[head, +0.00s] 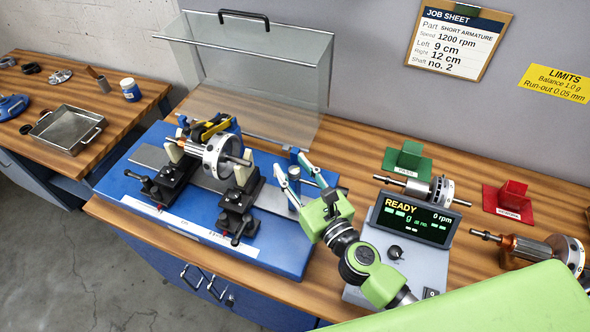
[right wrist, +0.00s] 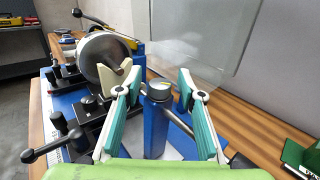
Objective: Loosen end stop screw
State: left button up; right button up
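The end stop is a blue post (head: 294,185) at the right end of the balancing machine. In the right wrist view its round grey screw head (right wrist: 159,90) sits on top of the blue post (right wrist: 155,127). My right gripper (head: 291,165) is open, with its two teal-and-white fingers on either side of the post. In the right wrist view there are gaps between the right gripper's fingers (right wrist: 160,88) and the screw head. Whether the screw is tight cannot be told. My left gripper is not in view.
A rotor (head: 217,158) rests on the machine's two supports, left of the post. A clear guard (head: 262,80) stands raised behind. The READY display (head: 413,220) stands to the right, with another rotor (head: 440,190) behind it. A green tray (head: 405,162) is farther back.

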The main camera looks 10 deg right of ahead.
jog(key=shift+s, duration=0.1)
jog(key=v, duration=1.2)
